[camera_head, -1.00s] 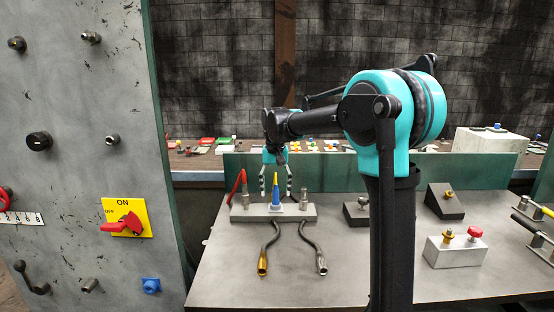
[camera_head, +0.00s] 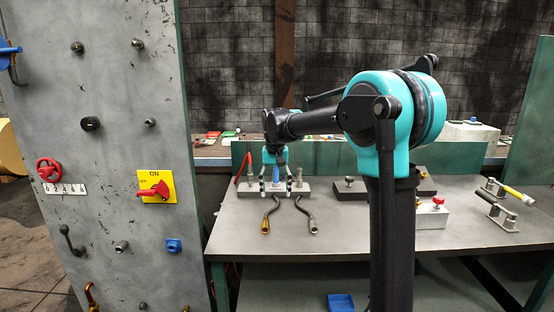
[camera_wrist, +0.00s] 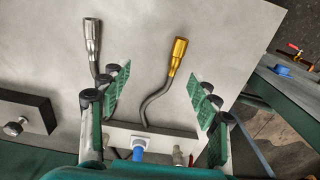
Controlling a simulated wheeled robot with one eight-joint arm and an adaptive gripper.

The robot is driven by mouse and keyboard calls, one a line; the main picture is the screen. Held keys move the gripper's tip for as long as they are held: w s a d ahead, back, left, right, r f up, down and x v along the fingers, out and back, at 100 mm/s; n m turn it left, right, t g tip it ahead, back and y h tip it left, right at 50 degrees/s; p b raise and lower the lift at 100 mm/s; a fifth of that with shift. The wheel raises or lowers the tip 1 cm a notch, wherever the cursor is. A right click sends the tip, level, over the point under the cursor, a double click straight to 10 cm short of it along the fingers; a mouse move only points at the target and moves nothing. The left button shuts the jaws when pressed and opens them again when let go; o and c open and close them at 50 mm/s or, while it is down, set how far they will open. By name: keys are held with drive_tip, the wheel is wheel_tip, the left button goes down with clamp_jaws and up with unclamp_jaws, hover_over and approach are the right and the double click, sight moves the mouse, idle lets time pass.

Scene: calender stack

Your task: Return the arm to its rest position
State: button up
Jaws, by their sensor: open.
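My gripper (camera_head: 276,178) points down over the grey workbench (camera_head: 330,235). Its two fingers are spread apart and nothing shows between them; they also frame the bench in the wrist view (camera_wrist: 158,85). My arm is bent forward, with its teal elbow upright at the picture's middle right. Below the fingers is a pale block (camera_head: 302,193) with a blue connector (camera_wrist: 138,146). Two bent hoses run from the block, one with a gold end (camera_head: 265,227), one with a silver end (camera_wrist: 92,35). My gripper partly hides the block and connector.
A grey panel (camera_head: 95,120) with knobs and a red switch on a yellow plate (camera_head: 157,187) stands on the left. A white box with a red knob (camera_head: 438,202) is on the bench's right side. A blue bin (camera_head: 341,302) is low in front.

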drive_tip(key=s+d+f, duration=0.3)
drive_tip(key=s+d, duration=0.1)
drive_tip(key=s+d+f+t, duration=0.1)
drive_tip(key=s+d+f, duration=0.2)
drive_tip(key=s+d, duration=0.1)
drive_tip(key=s+d+f+t, duration=0.1)
drive_tip(key=s+d+f, duration=0.2)
drive_tip(key=s+d, duration=0.2)
drive_tip(key=shift+s+f, duration=0.15)
drive_tip(key=s+d+f+t, duration=0.1)
drive_tip(key=s+d+f, duration=0.2)
drive_tip(key=s+f, duration=0.2)
drive_tip(key=s+d+f+t, duration=0.1)
drive_tip(key=s+d+f, duration=0.2)
drive_tip(key=s, duration=0.6)
drive_tip(key=shift+s+d+f, duration=0.3)
drive_tip(key=shift+f, duration=0.65)
